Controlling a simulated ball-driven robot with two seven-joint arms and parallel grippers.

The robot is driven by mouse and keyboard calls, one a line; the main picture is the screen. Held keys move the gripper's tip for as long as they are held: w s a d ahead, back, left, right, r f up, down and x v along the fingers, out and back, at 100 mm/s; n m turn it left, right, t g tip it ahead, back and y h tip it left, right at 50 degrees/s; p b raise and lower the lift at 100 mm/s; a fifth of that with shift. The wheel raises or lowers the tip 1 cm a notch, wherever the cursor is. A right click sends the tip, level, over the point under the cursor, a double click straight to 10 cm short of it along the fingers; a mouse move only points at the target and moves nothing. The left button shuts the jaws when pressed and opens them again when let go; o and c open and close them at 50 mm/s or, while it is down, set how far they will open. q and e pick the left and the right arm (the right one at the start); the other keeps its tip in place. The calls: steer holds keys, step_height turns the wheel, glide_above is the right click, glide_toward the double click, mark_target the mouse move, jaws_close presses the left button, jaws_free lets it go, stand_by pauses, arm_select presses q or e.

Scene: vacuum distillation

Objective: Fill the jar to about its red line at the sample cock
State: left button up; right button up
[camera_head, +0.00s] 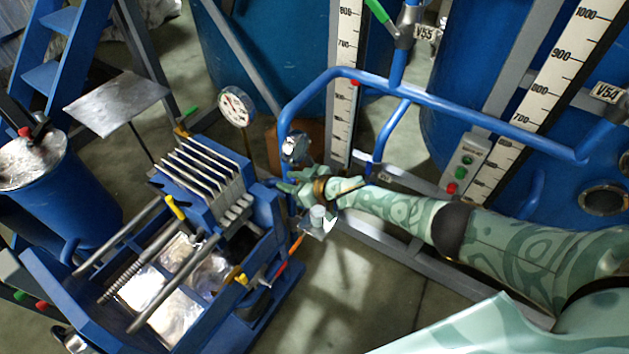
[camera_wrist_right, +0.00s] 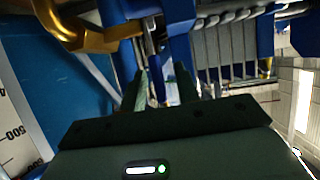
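My right gripper (camera_head: 290,184) reaches in from the right, at the lower end of the blue pipe beside the filter press. In the right wrist view its two dark fingers (camera_wrist_right: 165,88) stand apart, and I see nothing clearly held between them. A small pale cup-like vessel (camera_head: 317,212), possibly the jar, is just below the gripper on a small plate (camera_head: 312,232). Its red line and any liquid cannot be made out. A brass fitting (camera_wrist_right: 90,35) is close at upper left in the wrist view; I cannot tell whether it is the sample cock. My left gripper is not in view.
The blue filter press (camera_head: 205,185) with its metal-lined tray stands to the left. A pressure gauge (camera_head: 236,106) rises behind it. A blue pipe (camera_head: 440,95) crosses above my right arm. Blue tanks with white scales (camera_head: 345,80) stand behind. Some floor (camera_head: 350,290) is bare in front.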

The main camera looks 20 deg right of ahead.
arm_select(q)
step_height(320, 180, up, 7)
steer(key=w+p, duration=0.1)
steer(key=p, duration=0.5)
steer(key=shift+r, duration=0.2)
arm_select(e)
steer(key=v, duration=1.4)
steer(key=shift+s, duration=0.2)
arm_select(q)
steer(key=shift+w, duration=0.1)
arm_select(e)
steer(key=shift+d+r, duration=0.15)
